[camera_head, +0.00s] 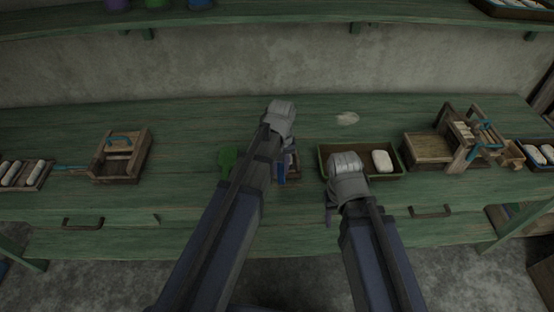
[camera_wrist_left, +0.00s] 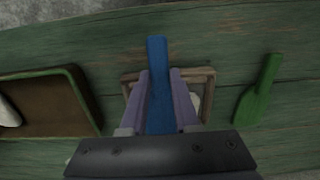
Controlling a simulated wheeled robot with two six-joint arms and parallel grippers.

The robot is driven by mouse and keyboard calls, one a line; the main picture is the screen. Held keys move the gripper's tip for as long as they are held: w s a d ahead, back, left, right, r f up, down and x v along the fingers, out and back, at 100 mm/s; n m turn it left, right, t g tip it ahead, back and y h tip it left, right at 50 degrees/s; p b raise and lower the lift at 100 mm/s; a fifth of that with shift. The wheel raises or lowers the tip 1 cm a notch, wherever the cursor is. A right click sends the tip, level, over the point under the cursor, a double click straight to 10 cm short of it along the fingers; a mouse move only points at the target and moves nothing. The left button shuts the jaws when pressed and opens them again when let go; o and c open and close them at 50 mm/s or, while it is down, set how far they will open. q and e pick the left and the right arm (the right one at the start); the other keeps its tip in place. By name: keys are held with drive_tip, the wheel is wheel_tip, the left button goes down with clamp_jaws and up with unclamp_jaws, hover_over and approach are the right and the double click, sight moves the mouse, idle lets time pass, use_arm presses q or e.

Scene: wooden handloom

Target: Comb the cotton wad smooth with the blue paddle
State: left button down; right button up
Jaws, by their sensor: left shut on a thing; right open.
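My left gripper (camera_head: 282,172) is shut on the blue paddle (camera_wrist_left: 157,60), which also shows in the head view (camera_head: 282,167). The paddle is over a small wooden frame (camera_wrist_left: 210,82), seen in the head view too (camera_head: 297,172). A pale patch, possibly cotton (camera_wrist_left: 195,97), shows inside the frame, partly hidden by the fingers; I cannot tell whether the paddle touches it. A loose whitish wad (camera_head: 347,118) lies on the bench behind. My right gripper (camera_head: 328,212) is open near the bench's front edge, before the green tray (camera_head: 330,152).
A green paddle (camera_head: 228,158) lies left of the frame. A white block (camera_head: 382,161) sits in the green tray. A wooden box with a blue handle (camera_head: 122,158) stands left, a wooden device (camera_head: 440,147) right. The back of the bench is mostly clear.

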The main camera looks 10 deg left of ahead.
use_arm(q)
drive_tip(key=shift+w+d, duration=0.15)
drive_tip(key=shift+d, duration=0.4)
drive_tip(key=shift+w+d, duration=0.15)
drive_tip(key=shift+d, duration=0.35)
drive_tip(key=shift+a, duration=0.1)
drive_tip(key=shift+s+a, duration=0.25)
drive_tip(key=shift+a, duration=0.55)
drive_tip(key=shift+s+a, duration=0.2)
drive_tip(key=shift+a, duration=0.55)
drive_tip(key=shift+s+a, duration=0.25)
drive_tip(key=shift+a, duration=0.55)
drive_tip(key=shift+d, duration=0.1)
drive_tip(key=shift+w+d, duration=0.25)
drive_tip(key=shift+d, duration=0.55)
drive_tip(key=shift+w+d, duration=0.2)
drive_tip(key=shift+d, duration=0.55)
drive_tip(key=shift+w+d, duration=0.25)
drive_tip(key=shift+d, duration=0.55)
drive_tip(key=shift+s+a, duration=0.25)
drive_tip(key=shift+a, duration=0.55)
drive_tip(key=shift+s+a, duration=0.2)
drive_tip(key=shift+a, duration=0.65)
drive_tip(key=shift+s+a, duration=0.25)
drive_tip(key=shift+a, duration=0.55)
